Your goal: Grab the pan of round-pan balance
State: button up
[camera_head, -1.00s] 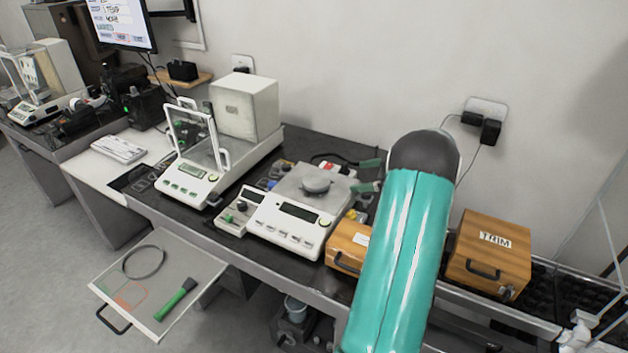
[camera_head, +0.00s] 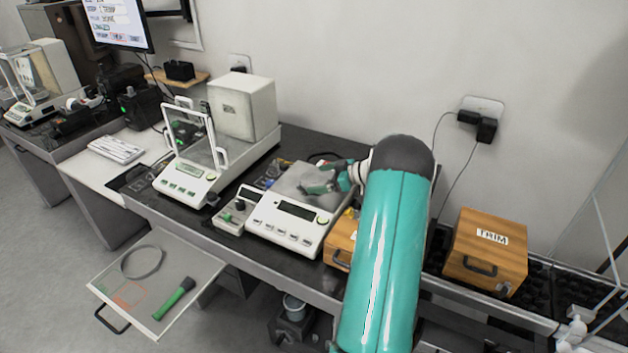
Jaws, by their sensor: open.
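The round-pan balance (camera_head: 283,224) is a white unit with a dark display and a row of buttons, on the dark bench top in the middle. Its grey upper plate (camera_head: 291,183) shows behind the display. The small round grey pan on that plate is now largely hidden by my gripper. My gripper (camera_head: 322,176) is open, with its teal fingers over the plate, one on the far side and one on the near side of the pan's place. I cannot tell whether the fingers touch the pan.
A balance with a glass draft shield (camera_head: 190,160) stands to the left. A small wooden box (camera_head: 340,243) is beside the balance, partly behind my arm. An open drawer (camera_head: 205,262) juts out below the bench.

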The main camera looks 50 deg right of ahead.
jog(key=shift+w, duration=0.2)
jog(key=shift+c, duration=0.2)
jog(key=c, duration=0.9)
